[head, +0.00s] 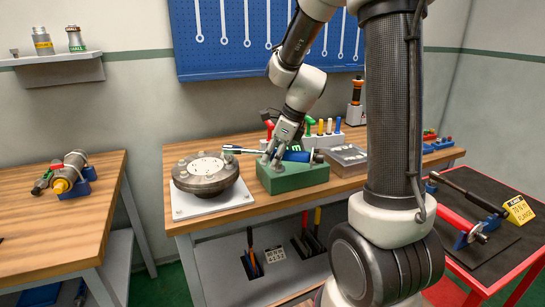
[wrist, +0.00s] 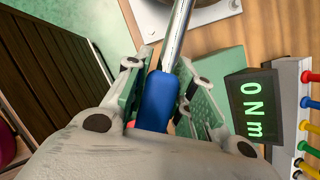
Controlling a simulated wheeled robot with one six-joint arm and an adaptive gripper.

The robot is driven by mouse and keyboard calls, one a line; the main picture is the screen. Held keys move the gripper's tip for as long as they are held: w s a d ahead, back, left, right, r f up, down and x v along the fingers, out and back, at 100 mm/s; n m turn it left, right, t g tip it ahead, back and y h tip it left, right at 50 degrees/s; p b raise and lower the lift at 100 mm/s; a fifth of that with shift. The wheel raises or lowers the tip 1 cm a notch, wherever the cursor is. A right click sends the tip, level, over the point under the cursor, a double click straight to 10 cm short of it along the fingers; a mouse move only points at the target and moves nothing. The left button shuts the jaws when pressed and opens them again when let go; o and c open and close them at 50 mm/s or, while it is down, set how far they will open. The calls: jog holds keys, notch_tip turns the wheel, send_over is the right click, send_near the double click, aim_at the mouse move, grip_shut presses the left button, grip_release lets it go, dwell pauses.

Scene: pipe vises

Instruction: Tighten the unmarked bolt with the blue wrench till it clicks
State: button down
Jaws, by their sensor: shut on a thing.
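The blue wrench has a blue handle (head: 297,156) and a bright metal shaft (head: 245,151). My gripper (head: 276,157) is shut on the blue handle, which also shows between the fingers in the wrist view (wrist: 159,100). The wrench lies roughly level above a green block (head: 292,178). Its far end points left to the rim of a round dark flange (head: 206,177) with several bolts, standing on a white plate (head: 213,206). I cannot tell whether the wrench head touches a bolt, or which bolt is unmarked. The wrist view cuts off the wrench head.
A display (wrist: 254,110) reads 0 Nm, beside a rack of coloured handles (wrist: 305,115). A grey box (head: 346,158) lies right of the green block. A blue pegboard (head: 200,62) with wrenches hangs behind. A red-edged cart (head: 480,255) stands right, another wooden table (head: 65,215) left.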

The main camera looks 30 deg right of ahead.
jog(key=shift+f, duration=1.1)
dwell(1.5)
jog(key=shift+s+a+m+t, duration=0.3)
jog(key=shift+s+a+m, duration=0.4)
jog(key=shift+s+m, duration=0.1)
jog(key=shift+a+h, duration=0.1)
jog(key=shift+h, duration=0.2)
jog(key=shift+s+a+m, duration=0.65)
jog(key=shift+a+m, duration=0.1)
jog(key=shift+m, duration=0.15)
jog(key=shift+s+a+m+t+h, duration=0.2)
jog(key=shift+s+a+m+h, duration=0.05)
jog(key=shift+a+m, duration=0.25)
jog(key=shift+s+a+m+t+h, duration=0.2)
jog(key=shift+s+a+m+h, duration=0.05)
jog(key=shift+a+m, duration=0.2)
